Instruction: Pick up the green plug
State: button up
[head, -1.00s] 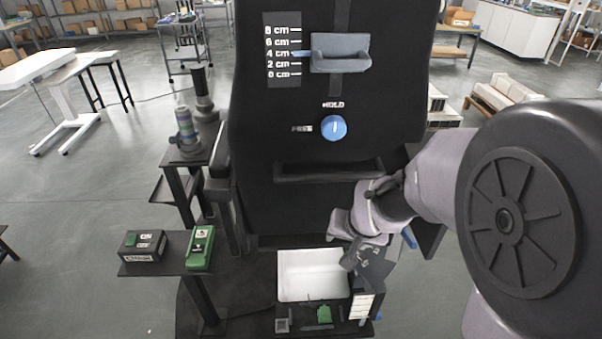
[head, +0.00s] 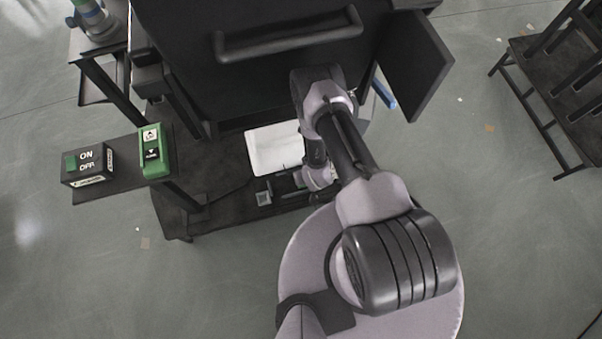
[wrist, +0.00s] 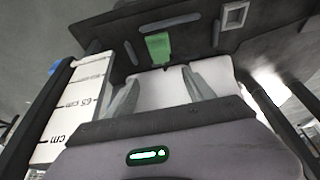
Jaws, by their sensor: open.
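The green plug (wrist: 158,47) shows in the wrist view as a small green block on the dark holder strip, just beyond the white tray (wrist: 165,90). My gripper (wrist: 161,72) is open, with its two fingers apart and nothing between them. The plug lies ahead of the fingertips, roughly centred between them and apart from them. In the head view, my arm reaches down over the front of the white tray (head: 272,150). My wrist hides most of the plug there, and the fingertips cannot be made out.
A square socket (wrist: 235,14) sits on the strip beside the plug. A white cm scale (wrist: 75,110) stands close at the left in the wrist view. A green control box (head: 155,150) and an ON/OFF box (head: 86,165) rest on a side shelf. A black handle (head: 290,35) is above.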

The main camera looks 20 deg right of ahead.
jog(key=b+x, duration=0.1)
jog(key=x, duration=0.2)
jog(key=b+x, duration=0.1)
jog(key=x, duration=0.1)
jog(key=b+x, duration=0.2)
jog(key=x, duration=0.1)
jog(key=shift+s+f, duration=0.15)
jog(key=shift+f, duration=0.25)
jog(key=b+x, duration=0.2)
jog(key=x, duration=0.1)
jog(key=b+x, duration=0.1)
jog(key=shift+s+a+f+b, duration=0.15)
jog(key=shift+s+f+b, duration=0.15)
jog(key=shift+f, duration=0.2)
jog(key=shift+w+f, duration=0.1)
jog(key=shift+w, duration=0.1)
jog(key=shift+r, duration=0.2)
jog(key=shift+c, duration=0.6)
grip_shut()
notch_tip(320, 180, up, 15)
jog(key=p, duration=1)
